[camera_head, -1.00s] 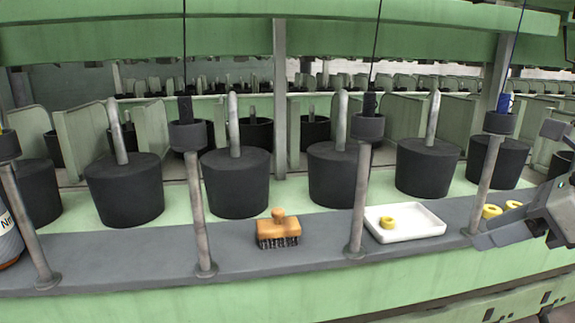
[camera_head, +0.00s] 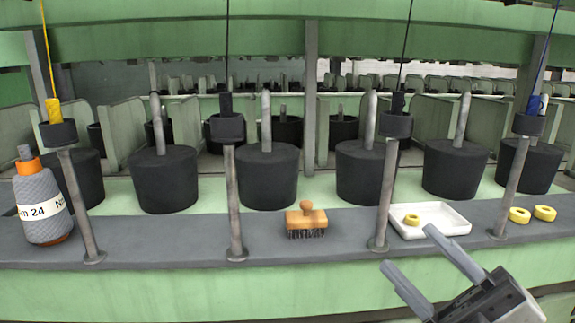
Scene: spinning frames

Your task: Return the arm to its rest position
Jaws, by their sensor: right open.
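My right gripper (camera_head: 422,267) is at the lower right of the head view, in front of the ledge's front edge. Its two grey fingers are spread apart and point up and left, with nothing between them. My left gripper is not in view.
The grey ledge (camera_head: 340,235) holds a wooden brush (camera_head: 306,218), a grey yarn spool (camera_head: 42,205), a yellow ring (camera_head: 411,219) in the tray and two yellow rings (camera_head: 519,215) right of it. Upright posts (camera_head: 233,205) and black cans (camera_head: 268,178) stand close by.

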